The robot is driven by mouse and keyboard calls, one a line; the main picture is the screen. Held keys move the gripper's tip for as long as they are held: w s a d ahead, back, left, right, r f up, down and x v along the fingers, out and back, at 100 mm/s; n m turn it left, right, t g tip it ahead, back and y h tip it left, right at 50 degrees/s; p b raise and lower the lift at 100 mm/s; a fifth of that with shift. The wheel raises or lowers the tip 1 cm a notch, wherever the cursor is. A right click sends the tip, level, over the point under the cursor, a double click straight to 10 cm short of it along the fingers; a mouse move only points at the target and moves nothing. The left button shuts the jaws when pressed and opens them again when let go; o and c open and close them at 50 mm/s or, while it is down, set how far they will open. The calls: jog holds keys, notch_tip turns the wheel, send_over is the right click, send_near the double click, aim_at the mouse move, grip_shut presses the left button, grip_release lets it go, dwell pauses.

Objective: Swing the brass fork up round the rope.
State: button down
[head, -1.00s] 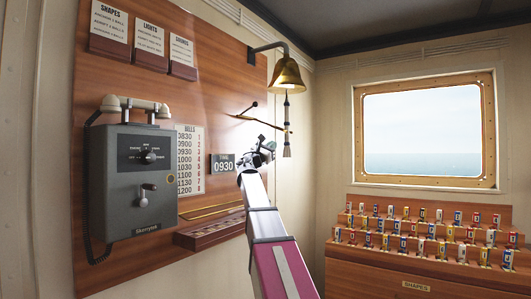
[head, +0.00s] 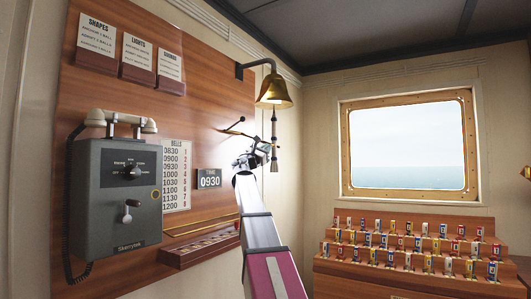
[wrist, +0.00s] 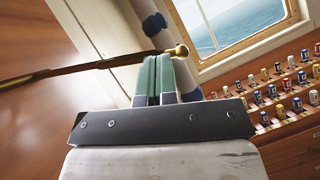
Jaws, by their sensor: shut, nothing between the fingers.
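The brass fork (head: 232,132) is mounted on the wooden board, left of the bell rope. In the wrist view its rod (wrist: 62,72) runs nearly level from the left to a brass ball at its end. The bell rope (head: 274,155) hangs from the brass bell (head: 274,92). In the wrist view the rope (wrist: 154,24) passes behind the rod and my fingers. My gripper (head: 262,150) is shut and empty, below the fork and close to the rope. In the wrist view its green fingertips (wrist: 155,62) sit just under the rod near the ball; I cannot tell if they touch.
A grey telephone box (head: 118,190) is on the board at left. A time plate (head: 209,179) and a wooden rack (head: 200,248) are left of my arm. A stepped stand of small coloured pieces (head: 400,285) is at right under the window (head: 405,145).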

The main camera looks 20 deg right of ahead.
aim_at(273, 130)
jog(key=r+n+t, duration=0.2)
jog(key=s+d+r+n+y, duration=0.1)
jog(key=n, duration=0.1)
jog(key=shift+s+r+t, duration=0.1)
jog(key=shift+r+t, duration=0.2)
jog(key=shift+t, duration=0.1)
jog(key=shift+s+d+r+n+t+y, duration=0.1)
jog(key=shift+r+n+t+y, duration=0.5)
jog(key=shift+n, duration=0.55)
jog(key=shift+a+r+n+t+y, duration=0.1)
jog(key=shift+r+n+t+y, duration=0.3)
jog(key=shift+n+t, duration=0.55)
jog(key=shift+s+d+r+n+t+y, duration=0.1)
jog(key=shift+r+n+t+y, duration=0.45)
jog(key=shift+n, duration=0.75)
jog(key=shift+w+f, duration=0.1)
